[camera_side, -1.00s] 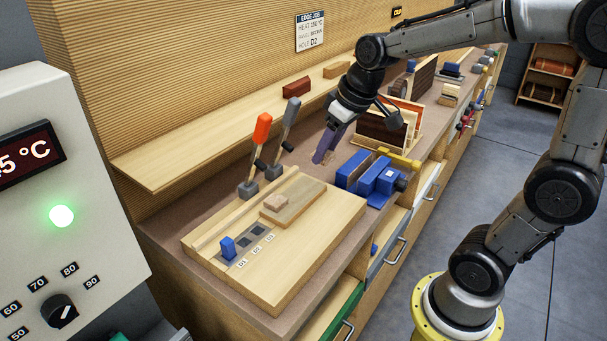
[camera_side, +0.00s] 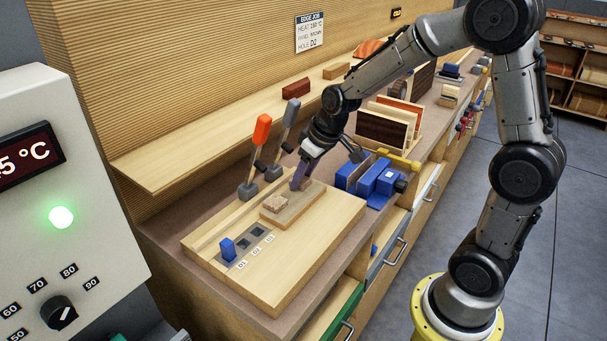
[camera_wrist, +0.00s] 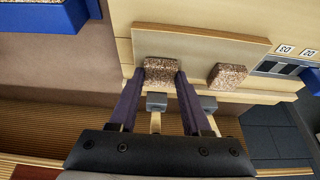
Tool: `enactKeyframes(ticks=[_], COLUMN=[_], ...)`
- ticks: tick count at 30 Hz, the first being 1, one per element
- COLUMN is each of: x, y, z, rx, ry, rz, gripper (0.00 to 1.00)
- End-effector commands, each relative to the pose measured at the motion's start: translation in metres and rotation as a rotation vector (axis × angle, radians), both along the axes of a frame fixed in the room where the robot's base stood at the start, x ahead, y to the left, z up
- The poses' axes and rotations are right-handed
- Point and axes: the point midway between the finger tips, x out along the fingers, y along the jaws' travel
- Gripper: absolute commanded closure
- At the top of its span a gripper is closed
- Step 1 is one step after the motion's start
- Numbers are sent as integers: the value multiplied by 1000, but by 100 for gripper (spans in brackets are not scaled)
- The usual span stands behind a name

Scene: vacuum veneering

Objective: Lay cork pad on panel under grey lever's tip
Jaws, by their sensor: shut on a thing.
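My gripper (camera_side: 297,184) is shut on a speckled cork pad, seen between the purple fingers in the wrist view (camera_wrist: 160,73). The held pad is low over the back right part of the tan panel (camera_side: 290,208); whether it touches the panel cannot be told. A second cork pad (camera_side: 275,203) lies on the panel's left part, apart from my gripper; it also shows in the wrist view (camera_wrist: 227,76). The grey lever (camera_side: 287,125) stands upright behind the panel, close to my gripper, and beside it stands the orange lever (camera_side: 260,135). The grey lever's tip is not clear.
The panel lies on a wooden board (camera_side: 315,240) with a blue peg (camera_side: 227,249) in a row of marked holes. A blue vise (camera_side: 372,178) stands right of the board. Upright boards in a rack (camera_side: 385,128) are behind it. The board's front is clear.

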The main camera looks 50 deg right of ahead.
Motion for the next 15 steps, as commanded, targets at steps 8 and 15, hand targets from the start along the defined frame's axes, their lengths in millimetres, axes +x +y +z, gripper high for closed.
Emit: enactKeyframes(ticks=[8, 15], x=[0, 0], y=[0, 0], z=[-4, -3], rx=[0, 0], ry=[1, 1], rz=[-1, 0], gripper=[100, 22])
